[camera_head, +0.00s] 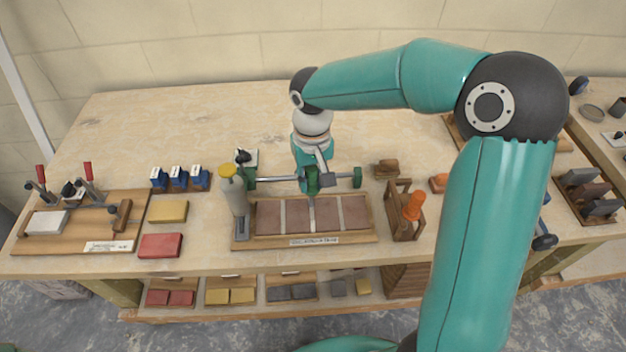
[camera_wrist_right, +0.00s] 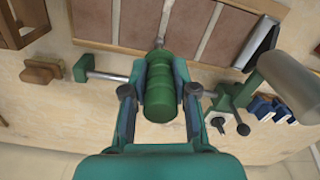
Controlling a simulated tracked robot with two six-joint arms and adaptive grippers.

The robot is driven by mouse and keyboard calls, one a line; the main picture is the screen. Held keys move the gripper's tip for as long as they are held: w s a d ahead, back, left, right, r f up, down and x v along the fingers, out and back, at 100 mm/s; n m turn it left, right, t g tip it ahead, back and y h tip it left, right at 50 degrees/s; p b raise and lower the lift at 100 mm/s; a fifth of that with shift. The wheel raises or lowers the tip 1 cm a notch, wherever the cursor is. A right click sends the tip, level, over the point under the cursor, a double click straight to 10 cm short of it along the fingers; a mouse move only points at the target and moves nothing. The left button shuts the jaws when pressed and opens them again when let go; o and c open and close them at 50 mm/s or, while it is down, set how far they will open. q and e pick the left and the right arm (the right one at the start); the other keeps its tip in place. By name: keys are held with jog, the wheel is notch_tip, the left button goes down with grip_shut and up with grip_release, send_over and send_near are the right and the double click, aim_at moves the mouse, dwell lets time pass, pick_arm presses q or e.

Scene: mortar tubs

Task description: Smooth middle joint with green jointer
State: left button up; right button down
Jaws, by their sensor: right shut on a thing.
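The joint board (camera_head: 360,236) lies at the front of the bench, with several brown tiles and pale joints between them. My right gripper (camera_head: 312,181) is shut on the green jointer, whose ribbed green handle (camera_wrist_right: 165,92) shows between the fingers in the wrist view. The jointer's metal tip (camera_wrist_right: 158,43) points at the board, near the back end of the middle joint (camera_head: 312,212). I cannot tell whether the tip touches the joint. My left gripper is not in view.
A metal bar with green ends (camera_head: 357,177) runs crosswise behind the board. A grey tube with a yellow top (camera_head: 237,195) stands at the board's left end. A wooden carrier (camera_head: 402,225) with an orange-handled tool stands right. Bare bench lies behind.

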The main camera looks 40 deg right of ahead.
jog(key=shift+w+d, duration=0.15)
jog(key=shift+w, duration=0.1)
jog(key=shift+w+d, duration=0.3)
jog(key=shift+w, duration=0.15)
jog(key=shift+s+a+f, duration=0.1)
jog(key=shift+s+f, duration=0.05)
dwell(0.5)
jog(key=shift+s+a, duration=0.1)
jog(key=shift+s, duration=0.05)
jog(key=shift+s+a, duration=0.2)
jog(key=shift+s, duration=0.15)
jog(key=shift+s+a, duration=0.1)
jog(key=shift+s, duration=0.05)
jog(key=shift+s+a+r+b, duration=0.2)
jog(key=shift+s+a+b, duration=0.05)
jog(key=shift+s+b, duration=0.15)
dwell(0.4)
